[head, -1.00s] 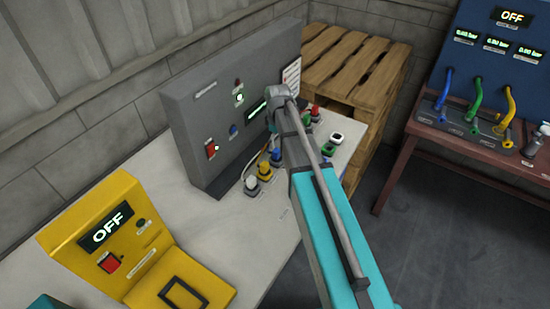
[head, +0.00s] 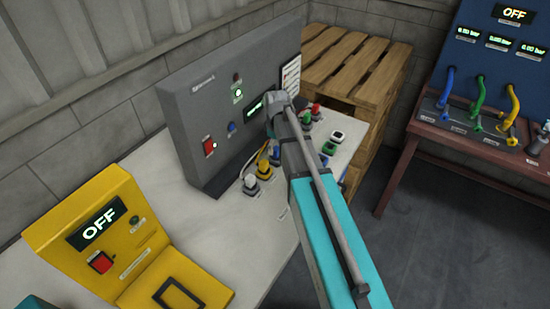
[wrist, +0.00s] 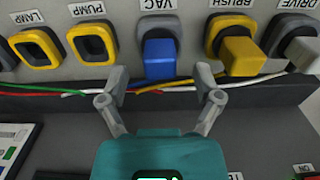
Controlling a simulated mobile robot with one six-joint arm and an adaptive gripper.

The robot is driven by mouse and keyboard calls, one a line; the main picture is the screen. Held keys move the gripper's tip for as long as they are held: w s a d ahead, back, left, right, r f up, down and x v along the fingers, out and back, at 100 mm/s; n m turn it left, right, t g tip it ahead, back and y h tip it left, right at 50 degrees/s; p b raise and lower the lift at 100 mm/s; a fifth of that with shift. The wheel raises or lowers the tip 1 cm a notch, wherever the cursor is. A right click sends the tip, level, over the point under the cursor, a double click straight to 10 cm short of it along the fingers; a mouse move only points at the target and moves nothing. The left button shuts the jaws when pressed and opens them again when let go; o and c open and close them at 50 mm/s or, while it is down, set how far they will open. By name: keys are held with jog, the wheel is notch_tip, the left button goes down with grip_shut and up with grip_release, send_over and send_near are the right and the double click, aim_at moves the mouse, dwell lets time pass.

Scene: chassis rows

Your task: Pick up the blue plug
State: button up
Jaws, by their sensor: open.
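The blue plug (wrist: 160,58) sits in the socket labelled VAC in the wrist view. My gripper (wrist: 161,78) is open and empty, with one fingertip on each side just below the plug in the picture. I cannot tell how far its tips are from the plug in depth. In the head view the blue plug (head: 275,155) shows at the edge of my arm, beside the yellow and white plugs. My gripper is hidden behind my arm in that view.
The yellow plug (wrist: 241,56) stands close right of the blue one, then a white plug (wrist: 303,54). The PUMP socket (wrist: 92,44) on the left is empty. Coloured cables run below the sockets. The grey panel (head: 190,125) rises behind the plugs.

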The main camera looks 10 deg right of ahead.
jog(key=shift+f+b, duration=0.45)
jog(key=shift+f, duration=0.3)
grip_shut()
dwell(0.4)
